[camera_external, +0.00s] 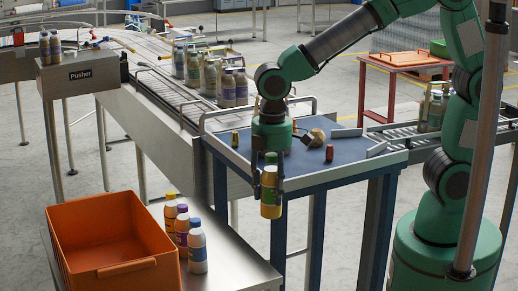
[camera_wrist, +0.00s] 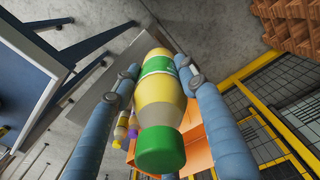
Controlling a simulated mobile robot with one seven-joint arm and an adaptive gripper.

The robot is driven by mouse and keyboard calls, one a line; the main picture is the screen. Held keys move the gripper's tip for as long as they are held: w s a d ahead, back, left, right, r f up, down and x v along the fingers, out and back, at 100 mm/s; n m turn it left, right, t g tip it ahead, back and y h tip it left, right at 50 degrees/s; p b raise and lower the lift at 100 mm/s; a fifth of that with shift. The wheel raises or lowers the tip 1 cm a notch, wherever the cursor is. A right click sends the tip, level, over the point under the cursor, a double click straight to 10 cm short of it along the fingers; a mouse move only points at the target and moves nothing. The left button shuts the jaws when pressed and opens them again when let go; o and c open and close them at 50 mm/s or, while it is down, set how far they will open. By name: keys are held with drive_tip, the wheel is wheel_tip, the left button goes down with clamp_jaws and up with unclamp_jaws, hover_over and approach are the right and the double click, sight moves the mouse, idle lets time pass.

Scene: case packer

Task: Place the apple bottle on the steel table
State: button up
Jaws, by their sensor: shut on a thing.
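The apple bottle (camera_external: 270,196) is pale yellow with a green label and a green cap. My gripper (camera_external: 269,183) is shut on it, with one finger on each side. It hangs roughly upright in the air, in front of the blue-topped table and to the right of the steel table (camera_external: 234,262). In the wrist view the bottle (camera_wrist: 160,92) fills the middle, cap toward the camera, between the two blue-grey fingers. Part of the steel table's top is hidden by what stands on it.
An orange crate (camera_external: 122,268) stands on the steel table's left. Three bottles (camera_external: 184,235) with yellow, purple and blue caps stand right of it. Bare steel lies to their right. The blue-topped table (camera_external: 255,157) with small items and a raised rim is behind my gripper.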

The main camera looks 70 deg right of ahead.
wheel_tip(320, 180, down, 17)
drive_tip(key=shift+w+f, duration=0.1)
drive_tip(key=shift+w, duration=0.1)
hover_over(212, 287)
drive_tip(key=shift+d+f, duration=0.1)
drive_tip(key=shift+f, duration=0.65)
idle(0.3)
drive_tip(key=shift+f, duration=1.75)
drive_tip(key=shift+f+b, duration=0.15)
drive_tip(key=shift+b, duration=0.2)
drive_tip(key=o, duration=1.4)
